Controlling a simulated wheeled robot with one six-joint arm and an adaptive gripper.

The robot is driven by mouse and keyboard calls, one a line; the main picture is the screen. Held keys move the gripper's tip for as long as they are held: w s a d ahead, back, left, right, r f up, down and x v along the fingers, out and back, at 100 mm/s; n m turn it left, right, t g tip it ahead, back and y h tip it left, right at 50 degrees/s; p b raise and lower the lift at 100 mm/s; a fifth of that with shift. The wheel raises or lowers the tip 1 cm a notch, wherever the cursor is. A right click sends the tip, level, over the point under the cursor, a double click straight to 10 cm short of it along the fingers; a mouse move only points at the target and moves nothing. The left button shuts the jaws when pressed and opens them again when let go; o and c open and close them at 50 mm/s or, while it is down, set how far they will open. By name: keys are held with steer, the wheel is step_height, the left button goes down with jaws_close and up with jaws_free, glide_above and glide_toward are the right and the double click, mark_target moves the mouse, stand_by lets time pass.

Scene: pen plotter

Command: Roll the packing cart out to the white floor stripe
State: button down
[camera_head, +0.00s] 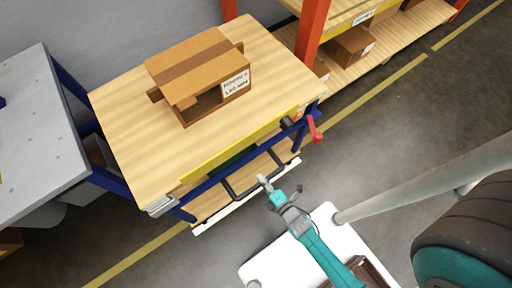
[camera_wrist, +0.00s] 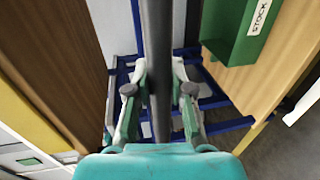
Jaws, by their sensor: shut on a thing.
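The packing cart (camera_head: 115,125) has a pale wooden top, a blue frame, a yellow front strip and a lower shelf. Its black handle (camera_head: 239,196) sticks out at the front. My gripper (camera_head: 266,184) is shut on the handle near its middle. In the wrist view the dark handle bar (camera_wrist: 157,40) runs between the two fingers of my gripper (camera_wrist: 158,92). A red lever (camera_head: 315,129) is at the cart's right front corner.
An open cardboard box (camera_head: 187,60) stands on the cart top. A grey workbench (camera_head: 38,130) is close on the left. An orange-post rack (camera_head: 310,35) with boxes stands behind right. A yellow floor line (camera_head: 385,88) runs past the cart. Grey floor (camera_head: 420,110) at right is clear.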

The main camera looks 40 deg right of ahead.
steer(key=shift+s+f, duration=0.15)
steer(key=shift+s, duration=0.6)
steer(key=shift+s, duration=0.1)
steer(key=c, duration=1)
jaws_free()
step_height(320, 180, up, 10)
steer(key=shift+r, duration=0.1)
